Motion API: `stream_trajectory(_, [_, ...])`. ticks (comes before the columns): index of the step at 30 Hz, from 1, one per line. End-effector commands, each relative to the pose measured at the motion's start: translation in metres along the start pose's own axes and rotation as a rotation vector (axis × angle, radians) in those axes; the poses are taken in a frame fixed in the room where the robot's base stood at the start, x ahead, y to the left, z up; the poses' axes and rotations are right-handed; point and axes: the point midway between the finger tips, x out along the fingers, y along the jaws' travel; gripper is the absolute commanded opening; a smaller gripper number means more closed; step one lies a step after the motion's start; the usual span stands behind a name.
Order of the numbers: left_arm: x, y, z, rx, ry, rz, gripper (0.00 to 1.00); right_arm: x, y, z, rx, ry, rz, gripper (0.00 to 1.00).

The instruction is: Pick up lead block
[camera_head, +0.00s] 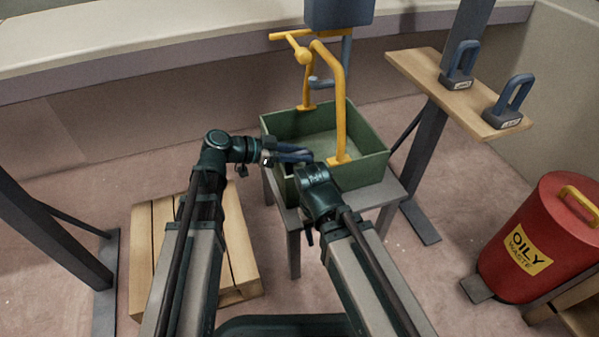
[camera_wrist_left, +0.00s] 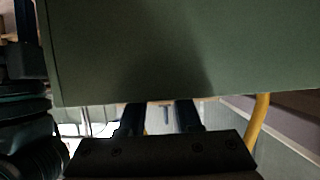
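Two dark grey lead blocks with blue loop handles and pale labels stand upright on the wooden shelf at the upper right: one lead block (camera_head: 456,82) by the post and another lead block (camera_head: 506,118) nearer the shelf's end. My left gripper (camera_head: 292,154) is at the front left side of the green bin (camera_head: 372,165), far to the left of both blocks. In the left wrist view its two fingers (camera_wrist_left: 160,116) stand apart with nothing seen between them, close to a green wall. My right wrist is at the bin's front; its fingers are hidden.
The bin stands on a grey table (camera_head: 385,197), with a yellow bent-tube frame (camera_head: 343,100) rising from it. The wooden shelf (camera_head: 420,68) is on a grey post. A red oily-waste can (camera_head: 548,232) stands lower right; a wooden pallet (camera_head: 145,245) lies left.

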Motion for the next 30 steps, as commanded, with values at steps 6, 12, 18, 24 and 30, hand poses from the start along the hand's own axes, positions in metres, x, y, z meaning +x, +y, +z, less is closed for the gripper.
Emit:
stream_trajectory(6, [-0.0002,0.0001,0.0001,0.000,0.000,0.000,0.00,0.0000,0.0000,0.0000,0.000,0.000,0.000,0.50])
stream_trajectory(12, [-0.0003,0.0000,0.0001,0.000,0.000,0.000,0.00,0.0000,0.0000,0.0000,0.000,0.000,0.000,0.50])
stream_trajectory(18, [-0.0003,0.0000,0.0002,0.000,0.000,0.000,0.00,0.0000,0.0000,0.0000,0.000,0.000,0.000,0.50])
stream_trajectory(24, [-0.0003,0.0000,0.0002,0.000,0.000,0.000,0.00,0.0000,0.0000,0.0000,0.000,0.000,0.000,0.50])
stream_trajectory(30, [-0.0004,0.0000,0.0002,0.000,0.000,0.000,0.00,0.0000,0.0000,0.0000,0.000,0.000,0.000,0.50])
